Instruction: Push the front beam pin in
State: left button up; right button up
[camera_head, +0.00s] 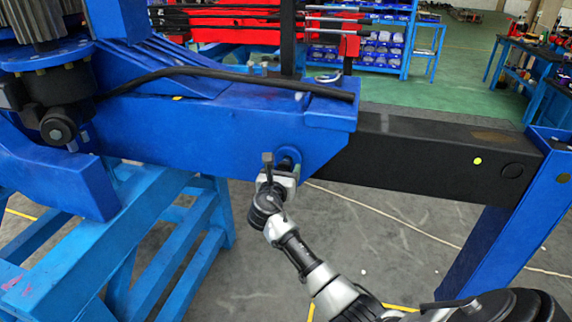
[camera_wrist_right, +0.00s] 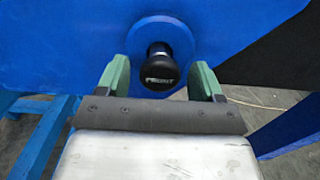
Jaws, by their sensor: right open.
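The front beam pin (camera_wrist_right: 160,70) has a black rounded knob and sticks out of a round blue boss on the blue beam. In the head view the pin (camera_head: 287,163) shows as a dark stub on the beam's near face, partly hidden by my gripper. My right gripper (camera_head: 280,172) is right in front of it. In the right wrist view the right gripper (camera_wrist_right: 160,82) is open, with one green finger on each side of the knob. Gaps show between the fingers and the knob. My left gripper is not in view.
The blue beam (camera_head: 200,125) rests over a light blue stand (camera_head: 150,250) at the left. A black inner beam (camera_head: 420,150) runs right to a blue upright (camera_head: 510,220). A black hose (camera_head: 220,75) lies along the beam. Grey floor below is mostly clear.

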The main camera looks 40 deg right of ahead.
jog(key=v, duration=0.7)
jog(key=shift+s+a, duration=0.2)
jog(key=shift+s, duration=0.05)
jog(key=s+a+f+m+g+y, duration=0.1)
jog(key=s+a+f+m+y, duration=0.2)
jog(key=f, duration=0.9)
jog(key=s+a+f+m+g+y, duration=0.1)
jog(key=s+f+g+y, duration=0.3)
jog(key=f, duration=0.8)
jog(key=s+a+f+m+t+y, duration=0.15)
jog(key=s+f, duration=0.25)
jog(key=f, duration=0.8)
jog(key=s+a+f+m+g+y, duration=0.35)
jog(key=s+f+m, duration=0.35)
jog(key=s+f, duration=0.65)
jog(key=s+f+m+g, duration=0.1)
jog(key=s+f+m, duration=0.1)
jog(key=s, duration=0.6)
jog(key=s+a+f+m+g+y, duration=0.1)
jog(key=s+f+m, duration=0.1)
jog(key=s+m, duration=0.3)
jog(key=s+f+m+g, duration=0.1)
jog(key=s+m, duration=0.3)
jog(key=s, duration=0.8)
jog(key=shift+s+a+f+g+y, duration=0.2)
jog(key=shift+s+f+g+y, duration=0.15)
jog(key=shift+f, duration=0.4)
